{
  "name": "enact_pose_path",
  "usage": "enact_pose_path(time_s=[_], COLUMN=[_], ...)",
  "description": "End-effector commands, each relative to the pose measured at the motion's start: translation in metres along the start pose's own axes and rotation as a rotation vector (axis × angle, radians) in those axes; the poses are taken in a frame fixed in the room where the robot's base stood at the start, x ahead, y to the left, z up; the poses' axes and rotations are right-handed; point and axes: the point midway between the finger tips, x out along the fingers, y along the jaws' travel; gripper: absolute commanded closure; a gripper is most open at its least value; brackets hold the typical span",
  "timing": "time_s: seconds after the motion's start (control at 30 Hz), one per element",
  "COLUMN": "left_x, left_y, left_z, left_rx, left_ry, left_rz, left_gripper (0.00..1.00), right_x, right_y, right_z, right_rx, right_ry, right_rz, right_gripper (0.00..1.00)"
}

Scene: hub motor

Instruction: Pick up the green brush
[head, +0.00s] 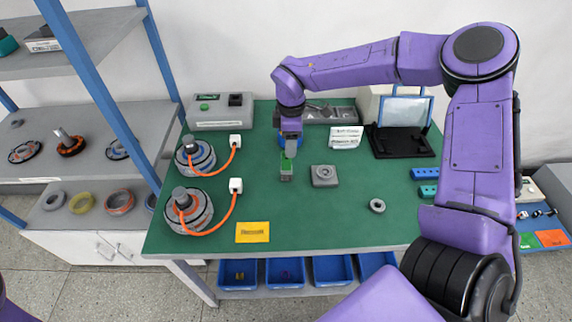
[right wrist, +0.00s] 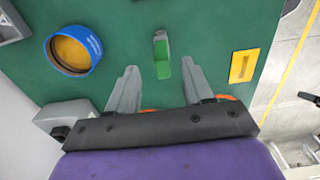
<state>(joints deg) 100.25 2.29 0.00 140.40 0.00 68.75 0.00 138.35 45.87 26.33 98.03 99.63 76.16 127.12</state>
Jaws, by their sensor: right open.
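The green brush (head: 287,164) shows in the head view near the middle of the green-topped table, below my right gripper (head: 291,146). A small grey part shows at its lower end; I cannot tell whether it belongs to the brush. In the right wrist view the brush (right wrist: 161,58) lies just ahead of the gap between the two grey fingers of my right gripper (right wrist: 160,76). The fingers are spread apart with nothing between them. My left gripper is out of view.
A round blue container with an orange inside (right wrist: 74,50) stands near the right gripper. A grey square block (head: 324,176) sits right of the brush. Two hub motors (head: 188,211) with orange cables stand left. A yellow label (head: 252,232) lies at the front. Table space (head: 320,220) is clear.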

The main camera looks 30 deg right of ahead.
Motion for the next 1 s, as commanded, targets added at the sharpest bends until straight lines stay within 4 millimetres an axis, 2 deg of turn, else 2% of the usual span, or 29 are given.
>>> enact_pose_path(time_s=[0.1,0.23,0.33,0.5,0.57,0.6,0.67,1.0], left_x=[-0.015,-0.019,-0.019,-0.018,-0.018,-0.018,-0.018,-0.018], left_y=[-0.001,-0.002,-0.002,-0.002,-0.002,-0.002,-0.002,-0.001], left_z=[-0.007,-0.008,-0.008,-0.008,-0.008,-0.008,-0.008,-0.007], left_rx=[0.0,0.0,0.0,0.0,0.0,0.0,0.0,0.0], left_ry=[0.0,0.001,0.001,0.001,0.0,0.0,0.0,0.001], left_rz=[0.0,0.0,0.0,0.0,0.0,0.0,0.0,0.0], left_gripper=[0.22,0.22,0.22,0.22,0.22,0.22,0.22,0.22], right_x=[0.018,0.04,0.047,0.048,0.048,0.048,0.048,0.045], right_y=[-0.004,-0.004,-0.004,-0.004,-0.004,-0.004,-0.004,-0.004], right_z=[-0.007,-0.009,-0.009,-0.009,-0.009,-0.009,-0.009,-0.009], right_rx=[-0.004,-0.004,-0.005,-0.005,-0.006,-0.006,-0.006,-0.006], right_ry=[-0.006,-0.005,-0.003,-0.003,-0.003,-0.003,-0.003,-0.002], right_rz=[-0.006,-0.003,-0.001,-0.001,-0.001,-0.001,-0.001,0.001], right_gripper=[0.49,0.49,0.49,0.49,0.68,0.81,0.99,0.99])
